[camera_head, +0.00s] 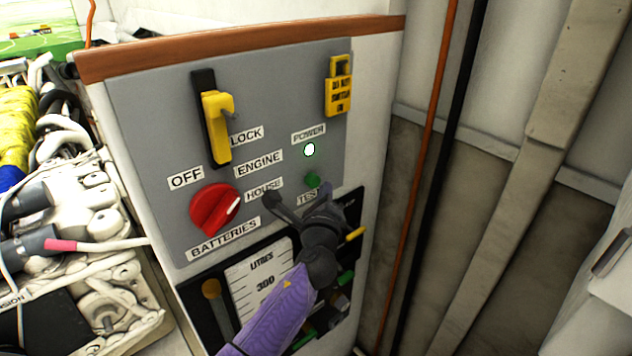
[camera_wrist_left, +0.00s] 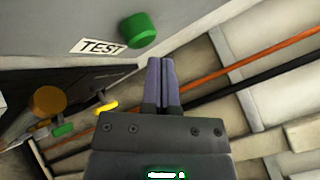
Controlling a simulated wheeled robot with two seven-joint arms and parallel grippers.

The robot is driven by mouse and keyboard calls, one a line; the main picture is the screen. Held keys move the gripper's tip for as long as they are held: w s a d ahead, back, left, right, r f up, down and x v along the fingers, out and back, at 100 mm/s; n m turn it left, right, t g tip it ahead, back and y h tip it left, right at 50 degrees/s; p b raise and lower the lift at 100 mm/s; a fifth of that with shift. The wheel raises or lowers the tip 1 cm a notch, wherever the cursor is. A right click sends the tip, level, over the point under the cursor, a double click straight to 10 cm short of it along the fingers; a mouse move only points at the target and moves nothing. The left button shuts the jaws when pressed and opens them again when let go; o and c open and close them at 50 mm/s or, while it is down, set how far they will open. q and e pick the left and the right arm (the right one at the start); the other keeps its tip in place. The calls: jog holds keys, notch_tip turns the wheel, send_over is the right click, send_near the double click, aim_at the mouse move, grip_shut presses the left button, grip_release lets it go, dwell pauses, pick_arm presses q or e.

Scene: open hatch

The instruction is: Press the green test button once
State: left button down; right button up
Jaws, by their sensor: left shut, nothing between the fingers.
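The green test button (camera_head: 312,180) sits on the grey panel (camera_head: 160,120), just above the TEST label, below the lit power lamp (camera_head: 309,149). In the left wrist view the button (camera_wrist_left: 139,30) stands out from the panel, up and left of my fingertips. My left gripper (camera_head: 327,188) is shut and empty, close to the button at its lower right in the head view. In the left wrist view its fingers (camera_wrist_left: 160,62) lie side by side, with a visible gap between them and the button. My right gripper is not in view.
A red battery switch (camera_head: 213,209) and yellow lock lever (camera_head: 214,130) are on the panel's left. A yellow part (camera_head: 338,88) is at its upper right. A black lower panel carries a litres gauge (camera_head: 262,285). Cables (camera_head: 425,170) run down the wall at right.

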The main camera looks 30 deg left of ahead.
pick_arm(q)
jog(key=shift+d, duration=0.1)
jog(key=shift+s+d, duration=0.25)
jog(key=shift+d, duration=0.5)
jog(key=shift+s+d, duration=0.3)
jog(key=shift+d, duration=0.5)
jog(key=shift+s+d, duration=0.25)
jog(key=shift+d, duration=0.5)
jog(key=s+d+f+n+g+h+b, duration=0.1)
jog(key=s+f+n+g+h+b, duration=0.3)
jog(key=f, duration=0.9)
jog(key=s+d+f+n+g, duration=0.15)
jog(key=s+f, duration=0.45)
jog(key=f, duration=0.6)
jog(key=s+d+f+n+g+h+b, duration=0.1)
jog(key=s+f+n+g+h+b, duration=0.3)
jog(key=f, duration=0.9)
jog(key=s+f+n+g, duration=0.2)
jog(key=s+f, duration=0.3)
jog(key=s, duration=0.5)
jog(key=s+f+n+g+b, duration=0.1)
jog(key=s+f+n, duration=0.3)
jog(key=s, duration=0.7)
jog(key=s+f+n+g+b, duration=0.1)
jog(key=s+f+n+g, duration=0.2)
jog(key=s+f, duration=0.4)
jog(key=s+g, duration=0.1)
jog(key=s, duration=0.2)
jog(key=shift+s, duration=0.4)
jog(key=shift+d, duration=0.1)
